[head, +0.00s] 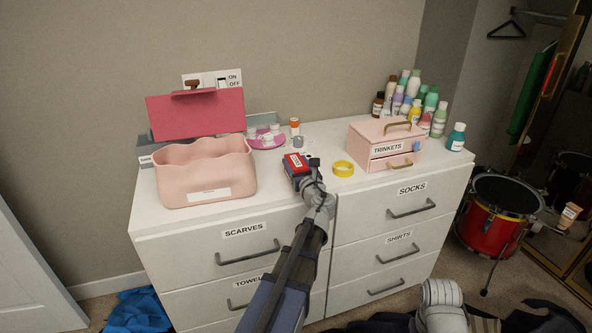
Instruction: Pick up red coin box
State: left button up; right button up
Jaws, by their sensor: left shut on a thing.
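The red coin box (295,162) is a small box with a red top, a white label and darker blue sides. It is over the front part of the white dresser top, left of the yellow ring. My left gripper (304,175) reaches up from the bottom of the head view and is shut on the box from its near right side. The fingertips are small and partly hidden by the wrist and the box. I cannot tell whether the box touches the dresser top.
A pink scalloped bin (205,178) stands to the left. A yellow ring (343,169) and a pink trinkets box (372,151) stand to the right. Several bottles (409,100) crowd the back right. A magenta dish (265,143) with small white cups lies behind. The dresser (247,215) has labelled drawers.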

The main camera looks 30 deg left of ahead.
aim_at(296, 161)
pick_arm(q)
notch_tip(296, 161, up, 10)
jog(key=p, duration=1)
jog(key=shift+r, duration=0.2)
